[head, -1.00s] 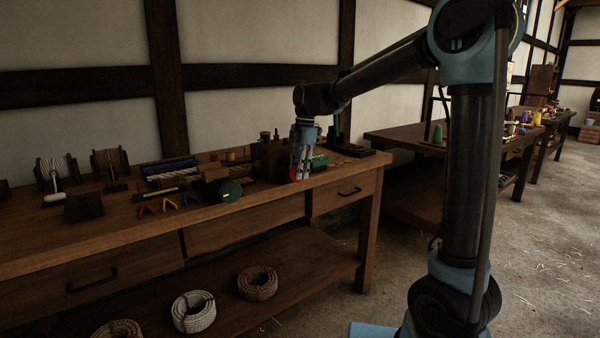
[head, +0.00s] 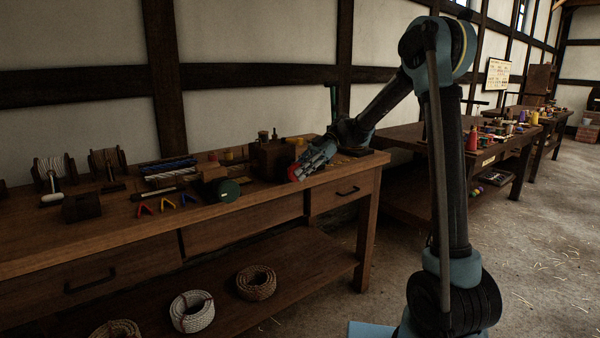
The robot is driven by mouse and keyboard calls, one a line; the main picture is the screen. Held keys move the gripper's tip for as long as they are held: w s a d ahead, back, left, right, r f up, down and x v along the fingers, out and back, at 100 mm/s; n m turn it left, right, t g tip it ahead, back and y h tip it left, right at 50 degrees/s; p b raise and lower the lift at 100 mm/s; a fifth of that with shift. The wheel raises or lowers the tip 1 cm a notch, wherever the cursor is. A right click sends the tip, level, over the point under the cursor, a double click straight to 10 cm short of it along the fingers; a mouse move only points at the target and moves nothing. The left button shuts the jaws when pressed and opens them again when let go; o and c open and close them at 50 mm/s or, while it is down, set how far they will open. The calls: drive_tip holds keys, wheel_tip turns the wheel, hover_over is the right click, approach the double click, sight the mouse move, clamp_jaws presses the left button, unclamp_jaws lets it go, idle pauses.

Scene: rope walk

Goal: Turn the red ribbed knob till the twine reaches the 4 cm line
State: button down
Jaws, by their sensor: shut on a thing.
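The red ribbed knob (head: 294,173) shows at the front side of a dark wooden block (head: 275,160) near the right end of the workbench. My gripper (head: 300,170) reaches in from the right, tilted down to the left, and its fingers are shut on the red knob. The fingers cover part of the knob. The twine and the 4 cm line cannot be made out at this size.
The workbench (head: 150,238) holds spools at the left, red, yellow and blue pieces (head: 167,204) and a dark green round thing (head: 228,191) left of the knob. Rope coils (head: 192,311) lie on the lower shelf. Another bench (head: 400,137) stands to the right.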

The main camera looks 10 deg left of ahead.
drive_tip(key=shift+w+f+g+y, duration=0.1)
drive_tip(key=shift+w+g+y, duration=0.05)
drive_tip(key=shift+g+y, duration=0.75)
drive_tip(key=c, duration=1.7)
unclamp_jaws()
wheel_tip(320, 180, up, 10)
drive_tip(key=shift+f, duration=0.1)
